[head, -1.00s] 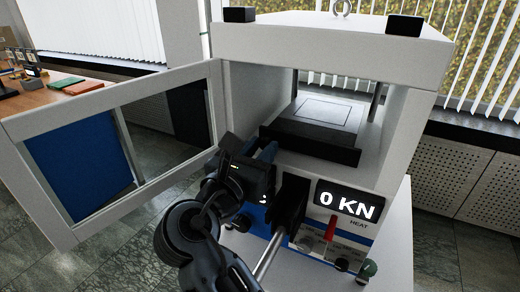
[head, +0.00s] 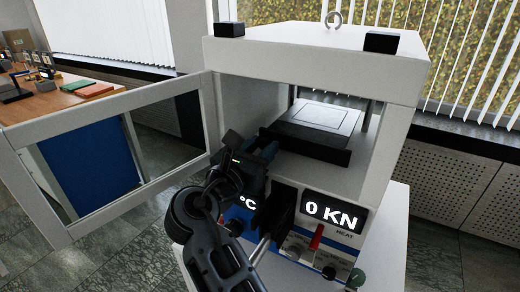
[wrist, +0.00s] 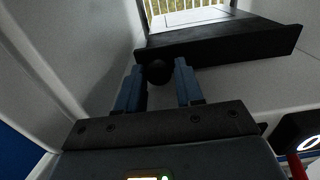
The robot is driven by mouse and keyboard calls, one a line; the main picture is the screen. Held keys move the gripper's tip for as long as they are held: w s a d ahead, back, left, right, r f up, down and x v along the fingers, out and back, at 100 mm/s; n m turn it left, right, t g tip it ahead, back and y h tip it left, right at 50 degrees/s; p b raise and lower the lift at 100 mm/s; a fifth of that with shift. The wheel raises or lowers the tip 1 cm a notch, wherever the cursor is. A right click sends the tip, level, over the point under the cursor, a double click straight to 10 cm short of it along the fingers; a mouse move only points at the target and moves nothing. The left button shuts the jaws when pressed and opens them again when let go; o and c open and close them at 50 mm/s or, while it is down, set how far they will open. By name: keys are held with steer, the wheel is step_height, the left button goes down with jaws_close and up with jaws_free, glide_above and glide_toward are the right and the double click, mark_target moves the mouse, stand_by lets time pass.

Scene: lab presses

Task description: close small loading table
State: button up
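The small loading table (head: 322,115) is a pale plate with a dark front bar (head: 305,150), in the press opening. The bar also shows in the wrist view (wrist: 225,42), with a round black knob (wrist: 158,71) at its near left side. My gripper (head: 268,148) is at the left end of the bar in the head view. In the wrist view its two blue fingers (wrist: 159,75) are spread, one on each side of the knob. A narrow gap shows on the right; contact on the left is unclear. The arm hides part of the press front in the head view.
The white press (head: 390,150) has its framed door (head: 110,107) swung open to the left. Its front carries a "0 KN" display (head: 331,215), a red lever (head: 316,237) and several knobs. A wooden desk (head: 45,103) stands far left.

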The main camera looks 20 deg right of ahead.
steer(key=shift+o, duration=1.4)
steer(key=shift+a, duration=0.1)
steer(key=b+v, duration=0.1)
steer(key=v, duration=0.6)
steer(key=shift+s+a, duration=0.25)
steer(key=shift+a, duration=0.05)
